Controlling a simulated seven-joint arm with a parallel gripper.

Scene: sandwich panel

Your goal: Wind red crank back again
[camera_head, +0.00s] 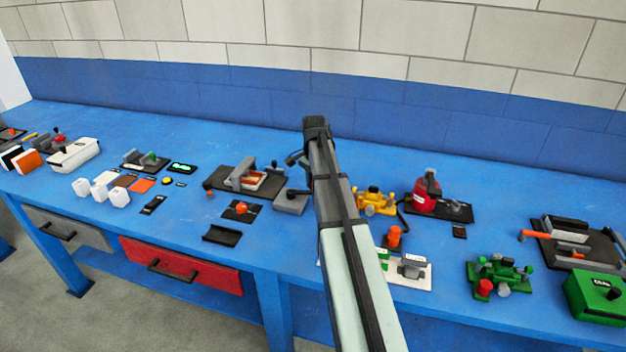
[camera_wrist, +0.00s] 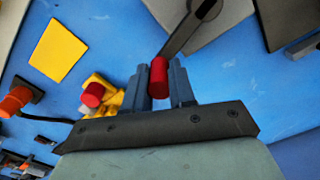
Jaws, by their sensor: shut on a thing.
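The red crank's red cylindrical knob (camera_wrist: 159,78) is in the wrist view, at the end of a dark grey crank arm (camera_wrist: 188,28) that runs up and right to a pivot. My gripper (camera_wrist: 159,88) has its two grey fingers shut on the red knob, one on each side. In the head view my arm hides most of the gripper and the red knob. A grey block (camera_head: 290,203) stands beside my arm there; I cannot tell if the crank belongs to it.
In the wrist view, a yellow fixture with a red knob (camera_wrist: 93,95) is close left of my fingers. A yellow square (camera_wrist: 58,50) lies farther left. In the head view, the yellow fixture (camera_head: 375,201) and a red canister (camera_head: 426,193) stand right of my arm.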

